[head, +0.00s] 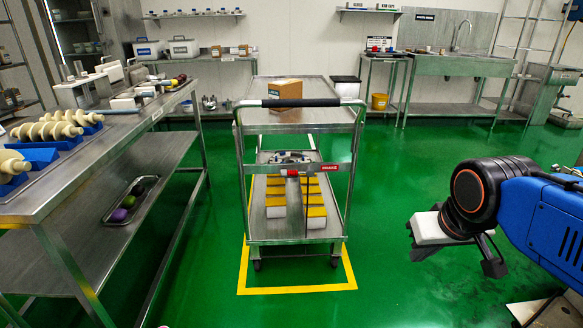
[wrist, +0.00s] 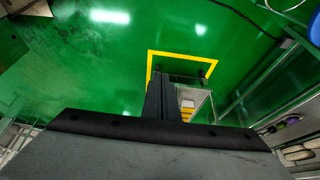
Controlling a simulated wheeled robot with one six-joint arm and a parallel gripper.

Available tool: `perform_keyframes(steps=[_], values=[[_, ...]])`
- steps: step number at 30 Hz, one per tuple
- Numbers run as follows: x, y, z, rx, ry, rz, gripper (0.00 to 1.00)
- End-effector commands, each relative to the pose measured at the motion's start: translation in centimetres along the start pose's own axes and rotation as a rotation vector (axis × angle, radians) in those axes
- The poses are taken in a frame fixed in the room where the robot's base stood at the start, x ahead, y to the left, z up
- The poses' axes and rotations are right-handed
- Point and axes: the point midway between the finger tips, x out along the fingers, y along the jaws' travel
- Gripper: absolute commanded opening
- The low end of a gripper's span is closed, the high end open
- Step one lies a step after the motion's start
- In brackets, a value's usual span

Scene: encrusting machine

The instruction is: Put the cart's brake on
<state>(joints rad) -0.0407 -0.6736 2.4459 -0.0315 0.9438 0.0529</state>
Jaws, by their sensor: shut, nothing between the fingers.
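The steel cart (head: 347,190) stands upright in the middle of the head view, its dark push handle (head: 300,103) facing me. A red brake label (head: 321,168) and a bar with a red part (head: 292,173) show below the handle. Which way the brake is set I cannot tell. My gripper (head: 490,262) is at the right, well apart from the cart, above the green floor. In the wrist view my gripper (wrist: 163,80) is shut and empty, its fingers together. Part of the cart (wrist: 200,98) shows beyond them, partly hidden by the gripper.
A yellow floor outline (head: 297,291) surrounds the cart's base. The cart carries a cardboard box (head: 285,89) on top and white-and-yellow packs (head: 316,212) below. A long steel table (head: 110,155) stands left. A sink bench (head: 455,66) is behind. Floor right of the cart is clear.

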Motion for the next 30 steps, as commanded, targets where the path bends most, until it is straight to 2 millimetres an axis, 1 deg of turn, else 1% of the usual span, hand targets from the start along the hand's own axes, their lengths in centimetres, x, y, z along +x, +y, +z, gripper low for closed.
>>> perform_keyframes(steps=[1, 3, 8, 12, 14, 18, 23, 30], values=[[0.0, -0.2, -1.6, -0.002, 0.001, 0.001, 0.00], [-0.1, -0.5, -3.6, -0.001, 0.005, 0.003, 0.00], [-0.2, -1.3, -8.2, -0.001, 0.017, 0.008, 0.00], [0.1, -2.3, -12.3, -0.001, 0.028, 0.011, 0.00], [0.3, -2.8, -14.0, -0.001, 0.033, 0.012, 0.00], [1.0, -4.1, -17.9, -0.001, 0.045, 0.014, 0.00], [2.0, -5.9, -22.4, -0.001, 0.058, 0.015, 0.00], [4.2, -9.2, -28.7, -0.003, 0.080, 0.013, 0.00]])
